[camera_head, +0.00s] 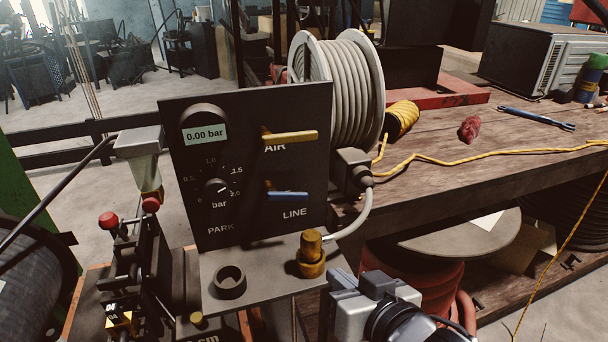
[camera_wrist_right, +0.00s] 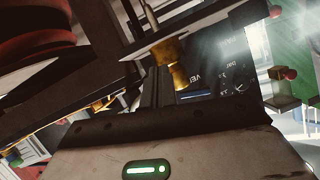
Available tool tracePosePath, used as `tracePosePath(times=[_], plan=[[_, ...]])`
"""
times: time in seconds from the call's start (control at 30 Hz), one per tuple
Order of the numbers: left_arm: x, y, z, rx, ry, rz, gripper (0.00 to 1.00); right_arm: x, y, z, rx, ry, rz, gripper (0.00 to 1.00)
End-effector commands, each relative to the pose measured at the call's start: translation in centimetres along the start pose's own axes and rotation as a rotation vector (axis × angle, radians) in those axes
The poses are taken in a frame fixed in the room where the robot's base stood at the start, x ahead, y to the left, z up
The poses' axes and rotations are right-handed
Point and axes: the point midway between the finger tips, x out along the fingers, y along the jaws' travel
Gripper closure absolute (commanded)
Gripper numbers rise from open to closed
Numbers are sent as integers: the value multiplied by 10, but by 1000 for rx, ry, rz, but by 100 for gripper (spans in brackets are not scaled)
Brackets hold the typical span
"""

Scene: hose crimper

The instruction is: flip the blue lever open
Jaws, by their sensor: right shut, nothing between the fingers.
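The blue lever (camera_head: 287,196) is on the dark control panel (camera_head: 245,225), above the LINE label. Its handle lies horizontal and points right. It also shows as a thin blue strip in the right wrist view (camera_wrist_right: 196,96). My right gripper (camera_head: 345,284) is in front of the bench, low and right of the panel, below the lever and apart from it. It is shut and empty; its fingertips are hard to make out. My left gripper is not in view.
A yellow lever (camera_head: 290,137) sits above the blue one, by the AIR label. A brass fitting (camera_head: 312,250) stands on the ledge below the panel, with a grey hose (camera_head: 360,222) nearby. The gauge display (camera_head: 205,135) reads 0.00 bar. A wooden bench (camera_head: 460,170) is at right.

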Motion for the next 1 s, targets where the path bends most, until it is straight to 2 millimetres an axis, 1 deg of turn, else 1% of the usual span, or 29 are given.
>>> tracePosePath(times=[0.03, 0.1, 0.2, 0.3, 0.43, 0.77, 0.87, 0.97, 1.0], plan=[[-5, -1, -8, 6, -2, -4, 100, -9, -14, -42, -14, 40, -10, 100], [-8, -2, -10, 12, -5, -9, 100, -20, -28, -78, -9, 71, -8, 100], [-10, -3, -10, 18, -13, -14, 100, -36, -39, -113, 1, 111, 8, 100], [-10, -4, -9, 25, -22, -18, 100, -47, -44, -134, 14, 140, 25, 100], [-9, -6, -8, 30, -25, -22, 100, -55, -46, -144, 25, 158, 38, 100], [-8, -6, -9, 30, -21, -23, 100, -55, -46, -144, 29, 159, 40, 100], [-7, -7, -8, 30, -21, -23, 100, -51, -46, -144, 28, 160, 40, 100], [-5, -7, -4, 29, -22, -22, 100, -40, -45, -145, 27, 161, 41, 100], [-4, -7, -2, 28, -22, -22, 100, -33, -44, -146, 27, 161, 42, 100]])
